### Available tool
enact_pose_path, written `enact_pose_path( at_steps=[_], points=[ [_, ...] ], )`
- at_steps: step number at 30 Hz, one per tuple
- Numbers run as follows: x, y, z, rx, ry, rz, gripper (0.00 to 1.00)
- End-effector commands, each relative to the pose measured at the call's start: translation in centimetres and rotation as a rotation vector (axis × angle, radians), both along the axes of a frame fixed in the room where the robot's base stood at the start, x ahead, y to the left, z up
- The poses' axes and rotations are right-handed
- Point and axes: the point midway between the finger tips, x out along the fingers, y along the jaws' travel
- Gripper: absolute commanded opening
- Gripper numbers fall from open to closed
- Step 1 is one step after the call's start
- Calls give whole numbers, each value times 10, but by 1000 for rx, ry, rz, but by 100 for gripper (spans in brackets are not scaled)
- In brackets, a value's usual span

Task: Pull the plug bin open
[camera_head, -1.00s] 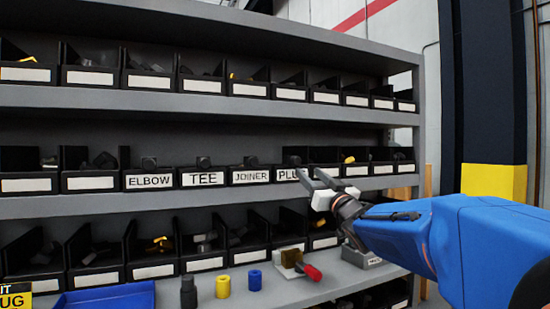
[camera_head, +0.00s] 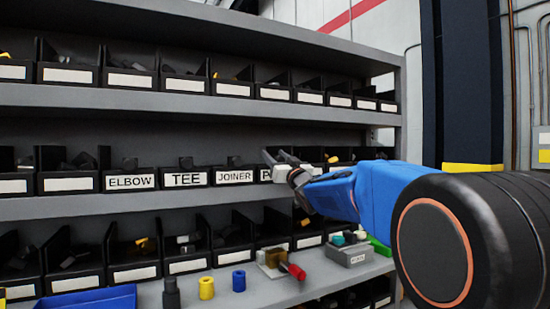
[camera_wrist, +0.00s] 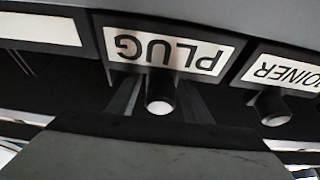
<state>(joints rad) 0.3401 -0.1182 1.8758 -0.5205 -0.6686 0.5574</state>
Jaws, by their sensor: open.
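The plug bin (camera_head: 265,175) is in the middle shelf row, right of the joiner bin (camera_head: 235,175). In the head view my gripper and arm hide most of its label. In the wrist view the plug bin (camera_wrist: 170,47) appears upside down with its PLUG label readable. A dark round piece with a pale end (camera_wrist: 160,98) stands out at the label's edge. My gripper (camera_head: 275,158) is open at the bin's front. In the wrist view the fingers of my gripper (camera_wrist: 160,103) lie on either side of the round piece; I cannot tell whether they touch it.
The elbow bin (camera_head: 131,181) and tee bin (camera_head: 186,178) sit farther left in the same row. Below, the shelf holds a yellow cylinder (camera_head: 206,288), a blue cylinder (camera_head: 239,281), a red-ended part (camera_head: 293,271) and a grey box (camera_head: 349,254). A blue tray (camera_head: 85,303) lies at lower left.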

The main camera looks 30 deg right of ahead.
Motion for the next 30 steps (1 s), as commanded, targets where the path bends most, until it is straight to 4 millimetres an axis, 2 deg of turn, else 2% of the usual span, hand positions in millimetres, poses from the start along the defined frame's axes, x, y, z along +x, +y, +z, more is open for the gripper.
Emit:
enact_pose_path(
  at_steps=[8, 14, 20, 30],
  points=[
    [1, 0, 1, 0, 0, 0, 45],
    [1, 0, 1, 0, 0, 0, 0],
    [-5, -1, 1, -1, 0, -1, 0],
    [-65, -1, 2, -1, -1, -3, 0]
  ],
)
